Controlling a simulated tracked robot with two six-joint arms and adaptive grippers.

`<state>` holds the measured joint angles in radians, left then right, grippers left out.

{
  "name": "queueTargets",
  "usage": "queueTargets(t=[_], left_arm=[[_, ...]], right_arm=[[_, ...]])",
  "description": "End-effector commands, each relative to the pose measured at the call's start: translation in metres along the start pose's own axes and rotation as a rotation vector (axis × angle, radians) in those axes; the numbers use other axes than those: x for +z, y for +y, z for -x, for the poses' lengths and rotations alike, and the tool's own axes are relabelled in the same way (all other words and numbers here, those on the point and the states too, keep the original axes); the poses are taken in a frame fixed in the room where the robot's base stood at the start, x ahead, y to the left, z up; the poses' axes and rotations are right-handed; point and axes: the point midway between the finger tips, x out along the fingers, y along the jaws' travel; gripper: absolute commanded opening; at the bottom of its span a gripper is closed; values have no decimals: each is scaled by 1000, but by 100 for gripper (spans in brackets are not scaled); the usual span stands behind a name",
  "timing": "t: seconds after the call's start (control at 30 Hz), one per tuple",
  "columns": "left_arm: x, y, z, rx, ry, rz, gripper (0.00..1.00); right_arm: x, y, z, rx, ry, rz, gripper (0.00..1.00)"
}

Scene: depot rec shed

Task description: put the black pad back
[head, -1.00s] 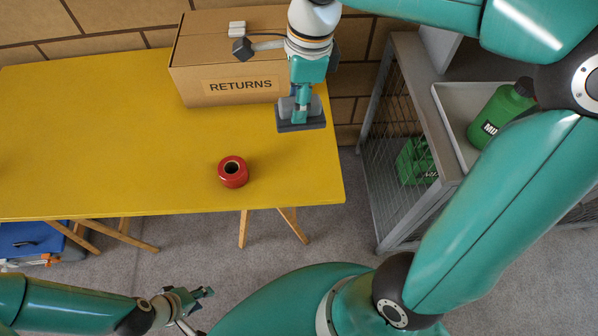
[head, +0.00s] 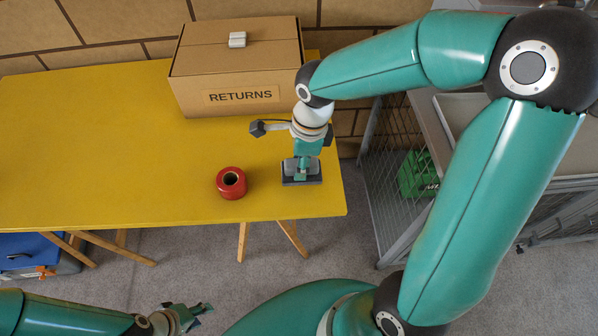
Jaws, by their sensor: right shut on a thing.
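My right gripper (head: 302,166) is shut on the black pad (head: 303,181), a flat dark block with grey on top. The pad is level, at the right end of the yellow table (head: 90,160), near its front right corner. I cannot tell whether it touches the table top or hangs just above it. My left gripper (head: 195,314) is low at the bottom of the head view, in front of the table and away from the pad. It is too small and dark to tell whether its fingers are apart.
A red roll (head: 231,183) stands on the table just left of the pad. A cardboard box marked RETURNS (head: 240,97), with a small white item (head: 237,39) on top, is behind. A wire-sided shelf unit (head: 389,190) stands right. The table's left side is clear.

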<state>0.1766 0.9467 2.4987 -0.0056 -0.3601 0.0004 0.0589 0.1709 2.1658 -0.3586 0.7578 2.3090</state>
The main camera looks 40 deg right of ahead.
Motion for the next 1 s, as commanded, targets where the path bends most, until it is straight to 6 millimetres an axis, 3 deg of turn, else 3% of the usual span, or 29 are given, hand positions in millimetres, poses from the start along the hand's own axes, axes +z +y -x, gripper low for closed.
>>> queueTargets(t=[0.23, 0.67, 0.7, 0.8, 1.0], left_arm=[[0, -1, -4, 0, 0, 0, 40], [0, -3, -8, 0, 0, 0, 40], [0, -2, -6, 0, 0, 0, 40], [0, -2, -6, 0, 0, 0, 40], [0, -2, -6, 0, 0, 0, 40]], right_arm=[[-4, 1, -34, 4, 2, 0, 2], [-4, 0, -41, 0, 0, 2, 2], [-4, 0, -40, 1, 0, 2, 41], [-4, 0, -40, 1, 0, 2, 58], [-4, 0, -40, 1, 0, 2, 60]])
